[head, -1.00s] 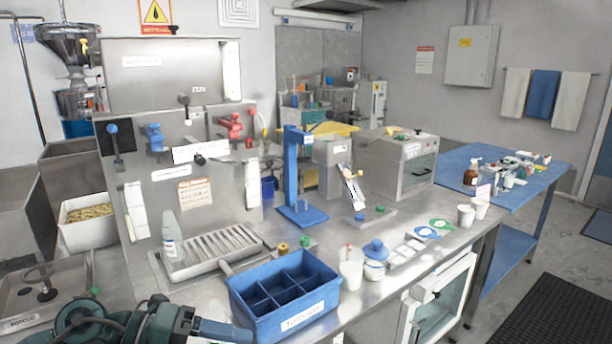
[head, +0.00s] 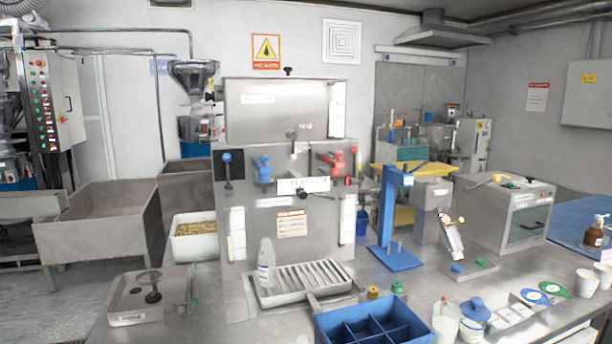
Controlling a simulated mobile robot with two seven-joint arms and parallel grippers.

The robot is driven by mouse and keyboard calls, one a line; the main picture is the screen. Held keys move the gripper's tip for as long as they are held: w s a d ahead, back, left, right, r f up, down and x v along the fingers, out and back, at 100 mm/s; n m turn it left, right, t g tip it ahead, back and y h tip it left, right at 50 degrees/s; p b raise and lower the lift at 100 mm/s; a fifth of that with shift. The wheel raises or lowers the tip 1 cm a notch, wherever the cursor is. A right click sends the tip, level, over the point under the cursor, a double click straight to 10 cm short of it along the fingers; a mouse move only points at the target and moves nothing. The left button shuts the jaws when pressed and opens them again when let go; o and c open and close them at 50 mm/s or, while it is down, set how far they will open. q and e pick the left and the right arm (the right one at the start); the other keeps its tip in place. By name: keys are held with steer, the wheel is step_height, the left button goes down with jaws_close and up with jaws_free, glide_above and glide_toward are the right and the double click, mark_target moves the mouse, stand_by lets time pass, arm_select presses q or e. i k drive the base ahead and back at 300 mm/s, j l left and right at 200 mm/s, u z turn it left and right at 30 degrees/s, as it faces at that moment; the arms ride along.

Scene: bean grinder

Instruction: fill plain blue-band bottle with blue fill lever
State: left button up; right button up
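In the head view a pale, translucent bottle (head: 265,264) stands upright at the left end of the ribbed drip tray (head: 322,293), before the steel filling machine (head: 243,203). Its band is too small to read clearly. A blue lever fitting (head: 262,168) is on the machine's front above the bottle, and a red lever fitting (head: 334,163) is to its right. A separate blue-knobbed lever (head: 227,160) sits on a black plate at the left. Neither of my grippers shows in this view.
A blue divided crate (head: 329,331) is at the front edge. A rinse unit (head: 126,309) stands left.

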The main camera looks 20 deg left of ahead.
mark_target(227, 158)
steer(key=u, duration=1.5)
